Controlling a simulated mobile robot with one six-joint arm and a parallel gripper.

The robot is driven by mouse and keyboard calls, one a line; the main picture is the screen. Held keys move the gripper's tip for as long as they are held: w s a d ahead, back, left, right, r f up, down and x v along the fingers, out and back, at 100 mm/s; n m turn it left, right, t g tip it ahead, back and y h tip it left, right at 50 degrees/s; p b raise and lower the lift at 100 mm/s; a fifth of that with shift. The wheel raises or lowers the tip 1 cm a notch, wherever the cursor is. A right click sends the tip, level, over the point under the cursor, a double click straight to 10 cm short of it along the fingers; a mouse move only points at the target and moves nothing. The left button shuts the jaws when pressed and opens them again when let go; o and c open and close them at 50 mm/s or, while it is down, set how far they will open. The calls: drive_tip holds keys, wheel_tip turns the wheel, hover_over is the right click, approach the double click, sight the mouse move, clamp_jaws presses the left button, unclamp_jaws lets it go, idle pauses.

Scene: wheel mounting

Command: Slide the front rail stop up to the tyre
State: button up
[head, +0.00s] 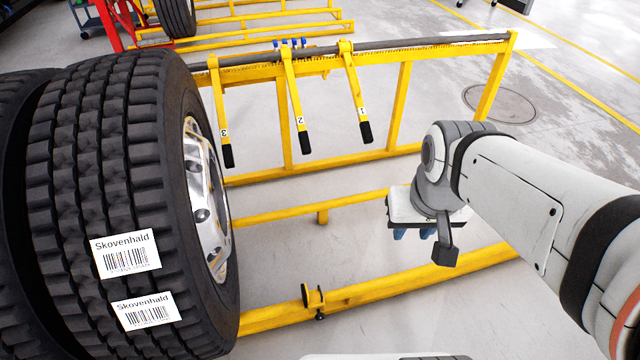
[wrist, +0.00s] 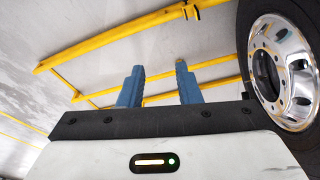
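The front rail stop (head: 314,298) is a small yellow bracket with a dark knob, seated on the near yellow rail (head: 410,279). It stands a short gap to the right of the nearest tyre (head: 110,180), apart from it. The stop also shows at the top of the wrist view (wrist: 190,9), with the tyre (wrist: 245,45) at the right. My gripper (head: 413,234) is up and to the right of the stop, over the space inside the rack. Its blue fingers (wrist: 160,68) are spread apart with nothing between them.
Three yellow levers with black grips (head: 297,110), tagged 1, 2 and 3, hang from the far top bar (head: 430,44). A yellow middle rail (head: 290,212) crosses the rack. Two labels (head: 126,254) sit on the tyre tread. Another tyre (head: 15,130) stands at far left.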

drive_tip(key=w+a+f+n+g+y+b, duration=0.1)
drive_tip(key=w+a+f+b, duration=0.2)
drive_tip(key=w+f+b, duration=0.6)
drive_tip(key=w+a+f+b, duration=0.25)
drive_tip(key=w+f, duration=0.25)
drive_tip(key=f, duration=0.7)
drive_tip(key=w+a+f+n+g+y+b, duration=0.1)
drive_tip(key=w+a+f+b, duration=0.1)
drive_tip(key=w+f+b, duration=0.7)
drive_tip(key=shift+n+g, duration=0.5)
drive_tip(key=shift+g, duration=0.1)
drive_tip(key=w+a+f+b, duration=0.1)
drive_tip(key=a+f+b, duration=0.1)
drive_tip(key=f, duration=1.3)
drive_tip(key=w+a+f+b, duration=0.1)
drive_tip(key=f+b, duration=0.4)
drive_tip(key=f, duration=1.1)
drive_tip(key=w+a+f+b, duration=0.1)
drive_tip(key=a+f+b, duration=0.3)
drive_tip(key=f, duration=1.1)
drive_tip(key=shift+a+f, duration=0.1)
drive_tip(key=shift+f, duration=0.3)
drive_tip(key=shift+c, duration=0.2)
clamp_jaws()
